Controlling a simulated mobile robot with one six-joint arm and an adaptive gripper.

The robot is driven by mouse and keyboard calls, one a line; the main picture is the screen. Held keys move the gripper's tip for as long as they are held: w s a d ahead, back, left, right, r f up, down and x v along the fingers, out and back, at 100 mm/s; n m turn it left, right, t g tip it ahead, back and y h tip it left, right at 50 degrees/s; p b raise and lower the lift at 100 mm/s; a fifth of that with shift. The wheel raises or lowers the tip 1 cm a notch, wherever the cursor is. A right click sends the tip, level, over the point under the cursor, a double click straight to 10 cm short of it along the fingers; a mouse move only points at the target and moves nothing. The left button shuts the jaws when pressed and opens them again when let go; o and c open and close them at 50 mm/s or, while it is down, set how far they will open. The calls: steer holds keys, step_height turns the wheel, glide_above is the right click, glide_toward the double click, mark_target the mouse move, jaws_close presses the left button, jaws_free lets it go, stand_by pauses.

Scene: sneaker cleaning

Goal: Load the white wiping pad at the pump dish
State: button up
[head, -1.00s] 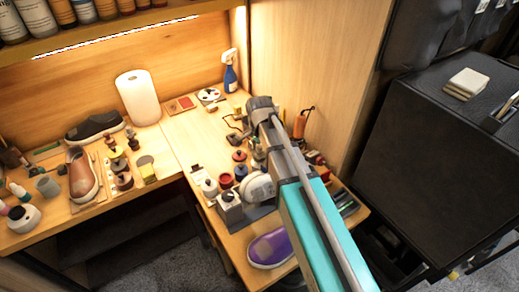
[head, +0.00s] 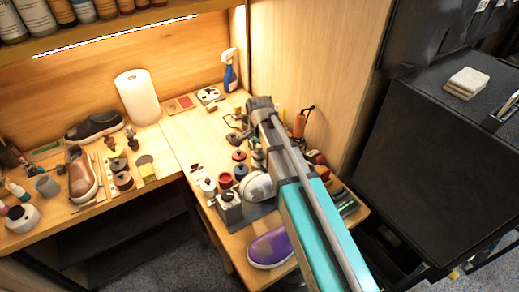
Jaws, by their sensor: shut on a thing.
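My arm reaches from the bottom right up over the right-hand worktop, with a teal link and grey tubes. I cannot make out my gripper or its fingertips; the arm and the crowded items around it hide that area. I cannot pick out the white wiping pad there. A white container with a dark top (head: 228,200) stands at the worktop's front left; I cannot tell whether it is the pump dish. A smaller white-bodied bottle (head: 208,187) stands just behind it. A pale rounded object (head: 257,186) lies left of the arm.
A purple shoe (head: 270,248) is at the front edge. Red-topped jars (head: 225,180) crowd near the arm. A blue spray bottle (head: 230,72) and paper roll (head: 138,98) stand behind. White folded cloths (head: 466,82) lie on a black case (head: 440,145). The worktop's back left is mostly clear.

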mark_target(259, 146)
steer(key=shift+f+b, duration=0.95)
stand_by(2.5)
steer(key=shift+r, duration=0.15)
steer(key=shift+r+p, duration=3.4)
steer(key=shift+p, duration=0.15)
step_height(259, 146, up, 7)
steer(key=p, duration=0.7)
step_height(259, 146, down, 7)
steer(key=b, duration=0.7)
